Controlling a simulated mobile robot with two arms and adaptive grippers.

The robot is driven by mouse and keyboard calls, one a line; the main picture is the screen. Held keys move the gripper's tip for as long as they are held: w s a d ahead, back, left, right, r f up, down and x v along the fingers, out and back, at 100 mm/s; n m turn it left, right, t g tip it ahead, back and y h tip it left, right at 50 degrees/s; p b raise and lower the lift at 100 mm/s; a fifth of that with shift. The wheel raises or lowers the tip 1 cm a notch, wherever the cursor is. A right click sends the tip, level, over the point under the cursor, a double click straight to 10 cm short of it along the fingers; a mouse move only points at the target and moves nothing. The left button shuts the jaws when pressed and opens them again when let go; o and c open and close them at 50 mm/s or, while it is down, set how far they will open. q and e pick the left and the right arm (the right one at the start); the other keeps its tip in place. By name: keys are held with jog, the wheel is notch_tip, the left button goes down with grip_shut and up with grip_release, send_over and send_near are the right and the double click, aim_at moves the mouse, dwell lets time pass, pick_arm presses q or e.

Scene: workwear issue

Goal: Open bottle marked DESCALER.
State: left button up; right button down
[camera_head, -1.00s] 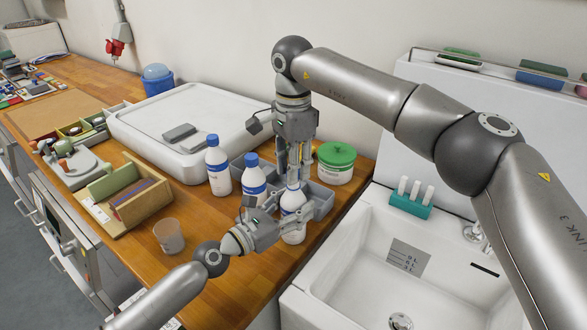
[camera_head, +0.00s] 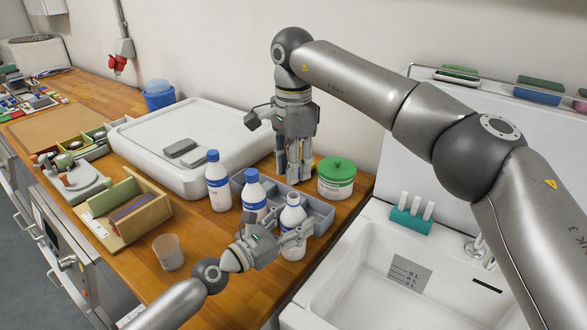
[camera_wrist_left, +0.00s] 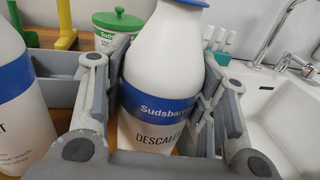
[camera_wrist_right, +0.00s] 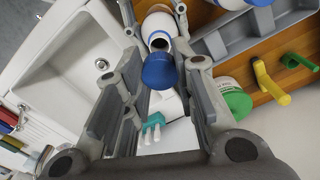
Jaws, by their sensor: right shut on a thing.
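The DESCALER bottle (camera_wrist_left: 160,100) is white with a blue label and stands upright; it also shows in the head view (camera_head: 291,222). The bottle's dark open mouth (camera_wrist_right: 160,42) shows in the right wrist view. My right gripper (camera_head: 295,180) is above the bottle, pointing down, shut on a blue cap (camera_wrist_right: 160,70). The cap is apart from the bottle. The cap does not show clearly in the head view.
Two blue-capped bottles (camera_head: 218,182) (camera_head: 253,190) stand left of the DESCALER bottle. A grey divided tray (camera_head: 319,215) is behind it. A green-lidded tub (camera_head: 337,178) stands right of my right gripper. A clear cup (camera_head: 168,252) is at the front left; the sink (camera_head: 350,290) is at right.

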pick_arm(q)
jog(key=o, duration=0.4)
jog(key=shift+o, duration=0.2)
